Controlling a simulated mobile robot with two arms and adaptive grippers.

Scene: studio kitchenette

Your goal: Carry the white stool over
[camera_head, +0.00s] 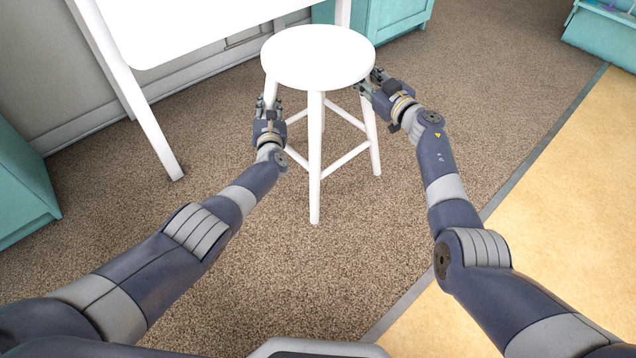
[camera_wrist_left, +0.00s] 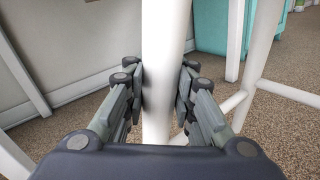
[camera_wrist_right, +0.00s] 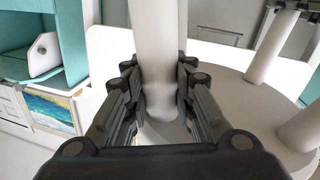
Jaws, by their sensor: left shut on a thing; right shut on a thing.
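The white stool (camera_head: 318,57) stands upright in front of me in the head view, with its round seat on top and rungs between its legs. My left gripper (camera_head: 268,106) is shut on the stool's left leg, below the seat. That leg (camera_wrist_left: 166,50) runs between the fingers in the left wrist view. My right gripper (camera_head: 370,86) is shut on the right leg just under the seat. That leg (camera_wrist_right: 157,45) and the seat's underside (camera_wrist_right: 235,95) show in the right wrist view. I cannot tell whether the feet touch the carpet.
A white table (camera_head: 190,25) stands behind and left of the stool, one leg near it. Teal cabinets stand at the left edge (camera_head: 20,190) and the back (camera_head: 392,12). A teal unit (camera_head: 600,38) is at top right. Carpet (camera_head: 480,90) is clear rightward, up to yellow flooring (camera_head: 545,215).

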